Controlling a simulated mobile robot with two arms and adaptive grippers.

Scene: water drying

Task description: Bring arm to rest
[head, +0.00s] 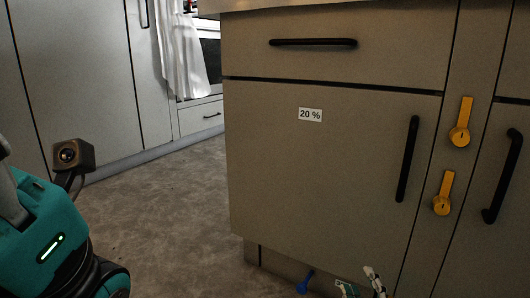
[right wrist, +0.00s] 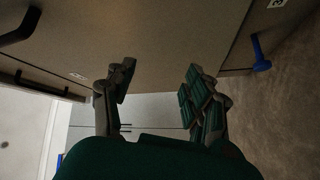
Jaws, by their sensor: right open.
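My right gripper (head: 360,284) shows at the bottom edge of the head view, low in front of the grey cabinet (head: 320,165). Only its fingertips show there. In the right wrist view my right gripper (right wrist: 158,88) is open, with its two fingers well apart and nothing between them. The teal part at the lower left of the head view is mine, with a small dark camera on a bracket. The fingers of my left gripper do not show.
The cabinet has a drawer with a black handle (head: 313,42), a door labelled 20 % (head: 310,115) with an upright handle (head: 407,159), and two yellow levers (head: 460,122) (head: 443,193). A blue object (head: 305,282) is near the floor. Open floor (head: 170,220) lies left.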

